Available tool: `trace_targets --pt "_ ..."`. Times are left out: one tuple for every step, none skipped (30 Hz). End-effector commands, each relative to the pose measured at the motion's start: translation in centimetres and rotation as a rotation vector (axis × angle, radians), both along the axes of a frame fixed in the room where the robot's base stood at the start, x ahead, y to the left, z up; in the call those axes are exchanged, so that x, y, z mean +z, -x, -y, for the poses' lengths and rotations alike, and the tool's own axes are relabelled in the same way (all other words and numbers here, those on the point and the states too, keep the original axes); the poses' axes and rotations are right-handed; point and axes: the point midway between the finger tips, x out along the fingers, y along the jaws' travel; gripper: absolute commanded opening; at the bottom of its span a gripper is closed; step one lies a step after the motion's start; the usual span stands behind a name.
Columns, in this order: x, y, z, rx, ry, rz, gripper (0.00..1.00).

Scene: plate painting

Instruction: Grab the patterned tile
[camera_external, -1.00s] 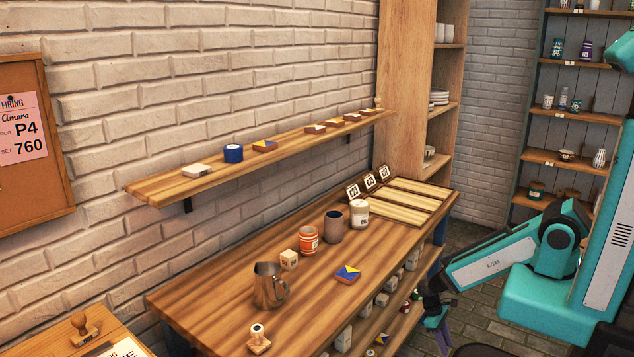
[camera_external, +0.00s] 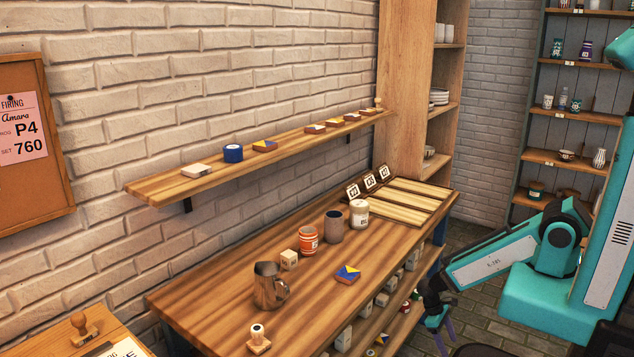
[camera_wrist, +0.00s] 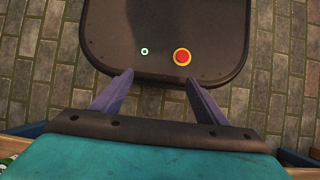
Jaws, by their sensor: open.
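A patterned tile (camera_external: 347,274) with blue, yellow and white faces lies flat near the front edge of the wooden workbench (camera_external: 215,300) in the external view. Several similar tiles, such as a patterned tile (camera_external: 265,146) at mid-shelf, lie on the wall shelf (camera_external: 165,189). My gripper (camera_external: 440,330) hangs beside the bench, to the right of the bench tile and apart from it. In the wrist view its two purple fingers (camera_wrist: 155,92) are spread with nothing between them; they point over my own dark base.
A metal pitcher (camera_external: 268,287), a wooden cube (camera_external: 289,259), an orange cup (camera_external: 309,240), a dark cup (camera_external: 333,226) and a white jar (camera_external: 359,212) stand on the bench around the tile. A stamp (camera_external: 257,338) stands at the front.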

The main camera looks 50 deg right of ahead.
Motion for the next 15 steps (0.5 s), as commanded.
trace_targets --pt "1.0 0.4 0.1 0.004 0.020 -0.014 0.67" --pt "1.5 0.6 0.2 0.005 0.034 -0.024 0.67" --pt "2.1 1.0 0.5 0.007 0.058 -0.040 0.67" --pt "2.7 1.3 0.6 0.009 0.079 -0.052 0.67" --pt "3.4 1.7 0.8 0.012 0.101 -0.065 0.67" --pt "4.3 2.1 1.1 0.013 0.134 -0.082 0.67" --pt "5.0 2.5 1.3 0.015 0.162 -0.096 0.67" --pt "5.7 2.8 1.6 0.017 0.189 -0.108 0.67" --pt "6.7 3.2 1.9 0.020 0.230 -0.124 0.67" --pt "7.5 3.5 2.2 0.022 0.261 -0.136 0.67" --pt "8.3 3.7 2.4 0.023 0.292 -0.145 0.67" --pt "9.3 4.0 2.8 0.025 0.335 -0.157 0.67" --pt "10.1 4.2 3.1 0.026 0.367 -0.164 0.67" --pt "10.9 4.4 3.3 0.028 0.399 -0.171 0.67" --pt "12.0 4.5 3.6 0.030 0.445 -0.177 0.67"
